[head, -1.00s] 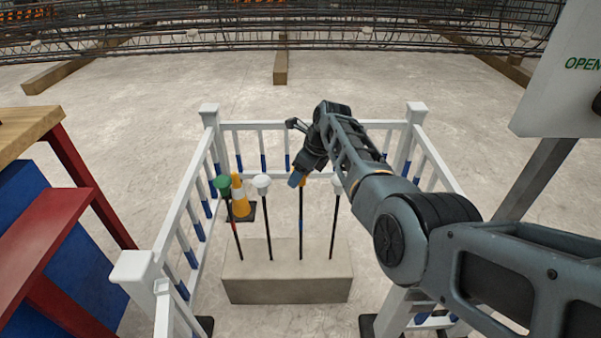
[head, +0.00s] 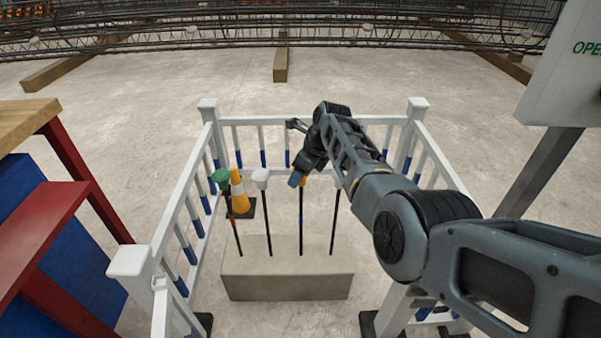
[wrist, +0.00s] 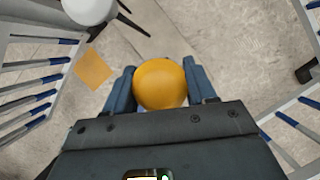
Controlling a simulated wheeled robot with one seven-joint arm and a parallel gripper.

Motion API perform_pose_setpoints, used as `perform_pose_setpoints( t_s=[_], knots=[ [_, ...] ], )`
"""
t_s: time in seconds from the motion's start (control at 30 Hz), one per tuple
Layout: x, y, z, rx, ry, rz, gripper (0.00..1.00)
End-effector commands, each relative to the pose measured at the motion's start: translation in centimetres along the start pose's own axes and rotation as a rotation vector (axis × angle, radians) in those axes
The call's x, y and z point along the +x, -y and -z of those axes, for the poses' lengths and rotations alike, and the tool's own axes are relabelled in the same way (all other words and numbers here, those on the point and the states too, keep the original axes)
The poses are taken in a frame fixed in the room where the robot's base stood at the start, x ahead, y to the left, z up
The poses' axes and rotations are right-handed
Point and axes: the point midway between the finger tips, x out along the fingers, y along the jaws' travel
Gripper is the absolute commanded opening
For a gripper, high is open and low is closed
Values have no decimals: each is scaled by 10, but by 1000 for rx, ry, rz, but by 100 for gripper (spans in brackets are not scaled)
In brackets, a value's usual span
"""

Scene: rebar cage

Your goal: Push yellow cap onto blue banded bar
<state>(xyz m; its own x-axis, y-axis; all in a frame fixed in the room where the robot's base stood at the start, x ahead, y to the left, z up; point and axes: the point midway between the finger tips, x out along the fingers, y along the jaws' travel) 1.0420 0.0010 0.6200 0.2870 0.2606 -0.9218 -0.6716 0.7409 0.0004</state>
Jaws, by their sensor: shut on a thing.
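A yellow cap (wrist: 160,83) sits between the two blue fingers of my gripper (wrist: 160,90) in the wrist view, and the gripper is shut on it. In the head view my gripper (head: 298,178) is at the top of the third bar from the left, the blue banded bar (head: 301,220). Only a sliver of yellow shows there beside the finger. The bar stands upright in a concrete block (head: 288,284), directly below the cap. The cap's underside is hidden, so I cannot tell how far it sits on the bar.
To the left stand a bar with a green cap (head: 221,175) and one with a white cap (head: 261,175). Another bar (head: 335,222) stands at right, its top hidden by my arm. A white railing (head: 180,220) surrounds the block. An orange-and-white cone (head: 238,195) stands behind.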

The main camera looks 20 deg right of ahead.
Motion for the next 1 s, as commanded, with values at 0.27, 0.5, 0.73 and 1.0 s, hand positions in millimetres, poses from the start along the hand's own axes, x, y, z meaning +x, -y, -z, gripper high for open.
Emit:
perform_pose_setpoints(
  t_s=[0.27,0.5,0.73,1.0],
  knots=[
    [7,0,3,0,0,0,27],
    [12,0,5,0,0,0,27],
    [11,0,5,0,0,0,73],
    [11,0,5,0,0,0,85]
  ],
)
